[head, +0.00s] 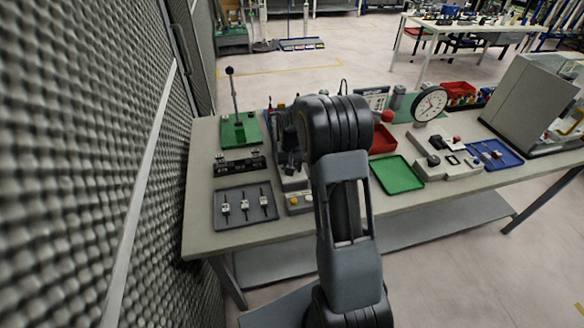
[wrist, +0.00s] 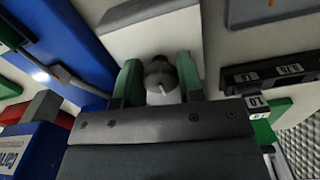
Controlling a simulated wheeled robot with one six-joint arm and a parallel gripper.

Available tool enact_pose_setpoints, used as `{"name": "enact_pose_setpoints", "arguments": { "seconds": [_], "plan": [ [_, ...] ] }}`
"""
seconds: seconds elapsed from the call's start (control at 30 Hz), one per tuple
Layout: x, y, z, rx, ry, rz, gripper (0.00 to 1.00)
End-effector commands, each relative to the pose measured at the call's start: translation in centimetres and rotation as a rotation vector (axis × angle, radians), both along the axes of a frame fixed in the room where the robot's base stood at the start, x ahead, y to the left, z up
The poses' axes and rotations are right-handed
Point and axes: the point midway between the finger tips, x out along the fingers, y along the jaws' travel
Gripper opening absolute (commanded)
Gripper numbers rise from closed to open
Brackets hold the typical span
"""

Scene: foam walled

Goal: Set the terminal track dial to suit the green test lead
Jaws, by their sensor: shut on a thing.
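A dark round dial knob (wrist: 158,75) with a pale pointer line stands on a light panel (wrist: 150,35) in the wrist view. The pointer line faces towards the bottom of that picture. My gripper (wrist: 159,82) has its two green fingers on either side of the knob, shut on it. In the head view my arm covers the knob and most of the device (head: 299,200) it belongs to. I cannot make out a green test lead, nor any scale marks around the knob.
A black block with white labels (wrist: 278,75) lies right of my gripper. It also shows in the head view (head: 240,164), behind a grey tray (head: 231,194) of small parts. A green tray (head: 397,175) lies right of my arm. A grey foam wall (head: 80,160) bounds the left.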

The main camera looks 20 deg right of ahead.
Motion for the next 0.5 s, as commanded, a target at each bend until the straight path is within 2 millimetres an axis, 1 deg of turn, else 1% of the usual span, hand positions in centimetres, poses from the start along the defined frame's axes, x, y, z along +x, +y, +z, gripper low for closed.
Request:
{"name": "enact_pose_setpoints", "arguments": {
  "seconds": [0.47, 0.5],
  "plan": [
    [0.01, 0.01, 0.06, 0.000, 0.000, 0.011, 0.12],
    [0.01, 0.01, 0.06, 0.000, 0.000, 0.011, 0.39]
  ]
}}
